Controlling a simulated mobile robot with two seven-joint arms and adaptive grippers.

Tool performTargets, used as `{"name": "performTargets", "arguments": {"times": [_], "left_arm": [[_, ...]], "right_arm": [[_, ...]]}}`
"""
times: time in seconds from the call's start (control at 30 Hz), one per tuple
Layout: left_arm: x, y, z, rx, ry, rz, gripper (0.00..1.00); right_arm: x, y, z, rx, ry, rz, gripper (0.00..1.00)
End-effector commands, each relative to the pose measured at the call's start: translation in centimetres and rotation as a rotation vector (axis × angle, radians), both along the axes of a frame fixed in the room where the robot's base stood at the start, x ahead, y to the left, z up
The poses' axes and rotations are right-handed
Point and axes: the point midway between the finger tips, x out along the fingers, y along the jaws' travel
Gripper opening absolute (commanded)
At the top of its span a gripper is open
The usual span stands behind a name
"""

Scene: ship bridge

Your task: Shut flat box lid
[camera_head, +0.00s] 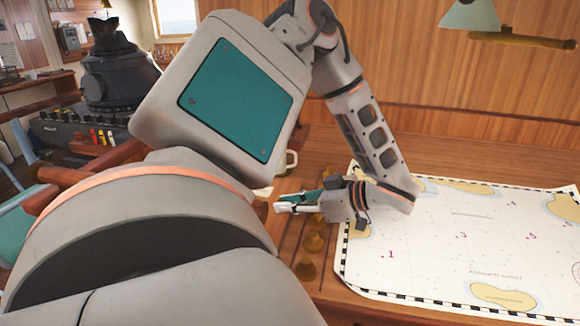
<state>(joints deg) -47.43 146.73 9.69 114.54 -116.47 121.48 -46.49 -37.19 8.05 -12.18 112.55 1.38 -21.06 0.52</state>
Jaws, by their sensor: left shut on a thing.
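My left gripper (281,204) is low over the wooden table, left of the chart, with its fingertips pointing left. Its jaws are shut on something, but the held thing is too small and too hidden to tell. A small pale piece (263,192) shows just left of the fingertips, partly behind my arm; I cannot tell what it is. I cannot make out a flat box or its lid; my large arm links cover much of the table's left side. My right gripper is not in view.
A nautical chart (460,240) covers the table's right side. Several brass pieces (305,268) stand along its left edge, close to my gripper. A white mug (291,160) is partly hidden behind my arm. A lamp (470,15) hangs at the upper right.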

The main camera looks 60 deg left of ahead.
Motion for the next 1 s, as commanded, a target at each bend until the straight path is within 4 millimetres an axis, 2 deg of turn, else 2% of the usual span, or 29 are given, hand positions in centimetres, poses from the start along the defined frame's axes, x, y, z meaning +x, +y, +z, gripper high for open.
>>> {"name": "performTargets", "arguments": {"times": [0.17, 0.2, 0.27, 0.67, 0.77, 1.0], "left_arm": [[-0.2, 0.0, -0.3, -0.006, 0.007, 0.001, 0.0], [-0.2, 0.0, -0.3, -0.006, 0.007, 0.001, 0.17], [-0.2, 0.0, -0.3, -0.006, 0.007, 0.001, 0.32], [0.2, -0.3, -0.1, -0.005, 0.003, -0.002, 0.32], [0.9, -1.0, 0.3, -0.004, 0.001, -0.002, 0.32], [3.3, -4.3, 2.1, -0.006, 0.001, -0.001, 0.32]], "right_arm": [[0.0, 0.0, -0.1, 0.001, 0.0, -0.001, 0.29], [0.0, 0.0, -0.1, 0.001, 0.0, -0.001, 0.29], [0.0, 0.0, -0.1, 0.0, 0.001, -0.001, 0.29], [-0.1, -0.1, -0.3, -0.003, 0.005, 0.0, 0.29], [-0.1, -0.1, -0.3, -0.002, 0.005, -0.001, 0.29], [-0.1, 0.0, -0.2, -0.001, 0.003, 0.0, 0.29]]}}
